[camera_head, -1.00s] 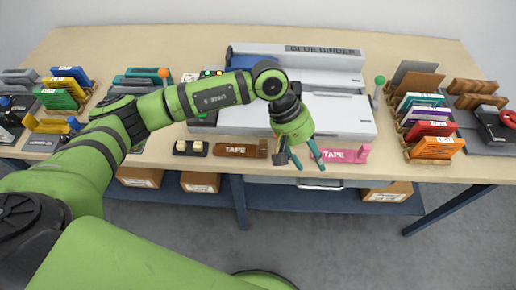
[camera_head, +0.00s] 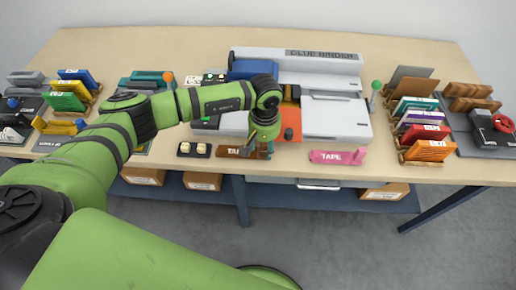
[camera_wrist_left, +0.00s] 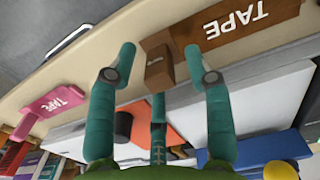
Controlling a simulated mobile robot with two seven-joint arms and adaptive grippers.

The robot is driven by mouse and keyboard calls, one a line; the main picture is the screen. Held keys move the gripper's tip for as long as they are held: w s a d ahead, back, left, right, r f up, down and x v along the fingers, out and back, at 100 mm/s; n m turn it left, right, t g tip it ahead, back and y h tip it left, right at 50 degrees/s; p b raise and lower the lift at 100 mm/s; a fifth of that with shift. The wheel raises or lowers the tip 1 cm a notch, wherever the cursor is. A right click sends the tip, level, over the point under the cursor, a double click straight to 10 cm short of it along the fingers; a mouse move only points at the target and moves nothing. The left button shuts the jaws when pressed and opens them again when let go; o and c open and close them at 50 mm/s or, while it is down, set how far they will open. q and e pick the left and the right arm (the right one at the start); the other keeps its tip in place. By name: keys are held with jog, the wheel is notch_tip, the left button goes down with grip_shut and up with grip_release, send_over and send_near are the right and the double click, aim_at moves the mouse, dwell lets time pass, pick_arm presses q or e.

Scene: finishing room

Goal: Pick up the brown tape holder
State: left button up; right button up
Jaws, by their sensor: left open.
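The brown tape holder (camera_head: 228,151), labelled TAPE, lies at the front edge of the table. My left gripper (camera_head: 257,154) is at its right end and hides that end in the head view. In the left wrist view the brown tape holder (camera_wrist_left: 225,28) runs to the upper right. Its raised end block shows between the spread teal fingers of my left gripper (camera_wrist_left: 160,55). The gripper is open; I cannot tell whether any finger touches the holder. My right gripper is not in view.
A pink tape holder (camera_head: 338,157) lies to the right on the front edge, and a black block with two cream knobs (camera_head: 194,149) to the left. The glue binder (camera_head: 335,117) stands behind. Bare table lies between the two tape holders.

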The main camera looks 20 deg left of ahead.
pick_arm(q)
grip_shut()
